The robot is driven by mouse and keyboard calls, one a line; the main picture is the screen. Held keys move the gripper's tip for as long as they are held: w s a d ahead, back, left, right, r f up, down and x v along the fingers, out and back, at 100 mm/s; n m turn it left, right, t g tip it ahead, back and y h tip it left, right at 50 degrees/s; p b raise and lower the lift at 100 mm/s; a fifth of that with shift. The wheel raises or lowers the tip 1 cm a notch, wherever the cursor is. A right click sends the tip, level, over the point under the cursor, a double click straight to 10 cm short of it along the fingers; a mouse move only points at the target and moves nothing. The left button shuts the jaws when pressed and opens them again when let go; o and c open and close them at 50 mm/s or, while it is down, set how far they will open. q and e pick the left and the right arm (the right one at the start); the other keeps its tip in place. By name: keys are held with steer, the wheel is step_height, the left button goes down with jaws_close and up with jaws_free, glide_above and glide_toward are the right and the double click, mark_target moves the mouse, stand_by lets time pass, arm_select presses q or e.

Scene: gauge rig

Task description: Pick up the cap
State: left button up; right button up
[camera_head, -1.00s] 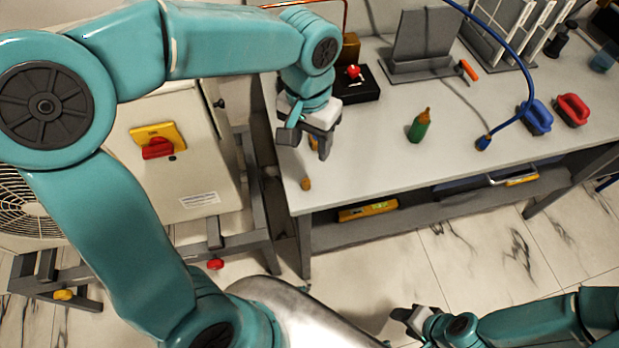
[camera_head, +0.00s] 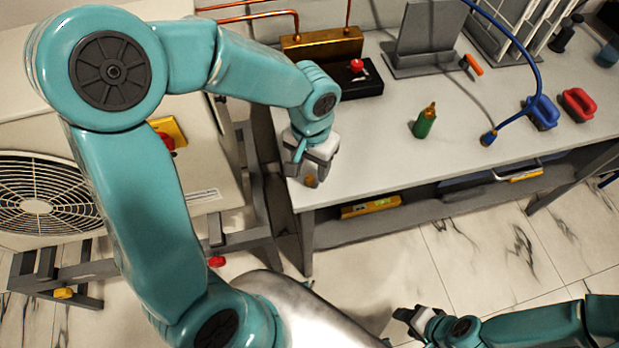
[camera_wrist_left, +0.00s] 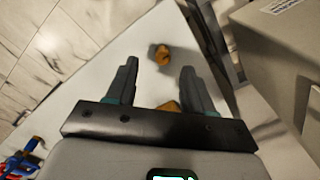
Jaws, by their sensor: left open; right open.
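A small brass-coloured piece, likely the cap (camera_head: 310,181), stands on the bench near its front left corner. It also shows in the left wrist view (camera_wrist_left: 159,54), ahead of and between the fingertips. A second brass-coloured piece (camera_wrist_left: 170,106) lies nearer the gripper's palm there, partly hidden by the dark bracket; I cannot tell what it is. My left gripper (camera_head: 314,160) is open, pointing down above this corner, with nothing held between its fingers. My right gripper (camera_head: 407,317) is open and empty, low in front of the bench.
The bench (camera_head: 375,150) has clear room right of my left gripper. A green bottle (camera_head: 424,122) with a brass top stands further right, near a blue hose (camera_head: 535,60). A black box (camera_head: 355,80) with a red knob sits behind. A grey cabinet stands left.

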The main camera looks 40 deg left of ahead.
mark_target(310, 177)
arm_select(q)
steer(key=f, duration=0.4)
steer(key=shift+w+a+f, duration=0.1)
steer(key=shift+a+f, duration=0.1)
steer(key=shift+f, duration=0.05)
jaws_close()
